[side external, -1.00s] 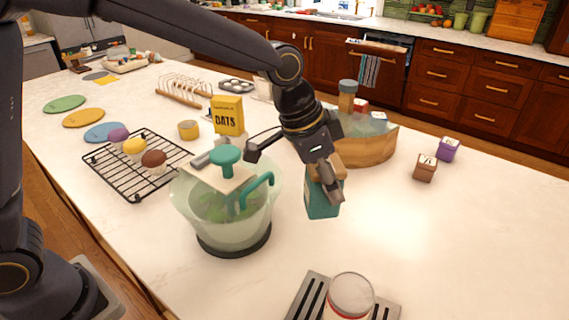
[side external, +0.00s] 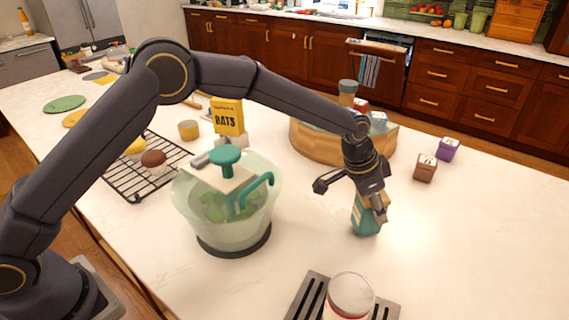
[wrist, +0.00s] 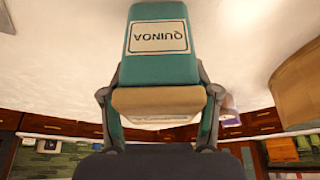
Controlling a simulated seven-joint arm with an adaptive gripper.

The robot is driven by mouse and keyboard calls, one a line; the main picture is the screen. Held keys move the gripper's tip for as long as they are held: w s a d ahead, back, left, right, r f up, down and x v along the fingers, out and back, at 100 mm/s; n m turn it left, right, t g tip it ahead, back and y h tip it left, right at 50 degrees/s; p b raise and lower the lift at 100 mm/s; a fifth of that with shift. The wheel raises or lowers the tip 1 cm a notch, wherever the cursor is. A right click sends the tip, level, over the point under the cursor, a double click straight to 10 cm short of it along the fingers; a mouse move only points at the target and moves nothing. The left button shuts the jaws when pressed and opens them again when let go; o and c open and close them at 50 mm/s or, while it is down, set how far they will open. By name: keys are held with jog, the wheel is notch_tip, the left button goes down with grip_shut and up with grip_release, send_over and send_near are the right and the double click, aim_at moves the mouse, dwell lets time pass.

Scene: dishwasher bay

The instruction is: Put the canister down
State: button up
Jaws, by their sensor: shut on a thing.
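The canister (side external: 367,219) is a teal box with a tan lid and a white label. In the wrist view the canister (wrist: 162,62) shows the word QUINOA upside down. My gripper (side external: 378,204) is shut on it near the lid, with one finger on each side in the wrist view (wrist: 160,100). The canister is upright or nearly so, at the counter to the right of the salad spinner. I cannot tell whether its base touches the counter.
The clear salad spinner (side external: 228,213) with a teal handle stands left of the canister. A round wooden tray (side external: 318,146) holding containers is behind it. Small brown (side external: 425,168) and purple (side external: 448,149) boxes stand to the right. A jar (side external: 349,297) is in front. Counter right of the canister is clear.

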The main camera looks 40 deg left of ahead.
jog(key=shift+f, duration=0.2)
jog(key=o, duration=1.4)
jog(key=shift+f, duration=0.15)
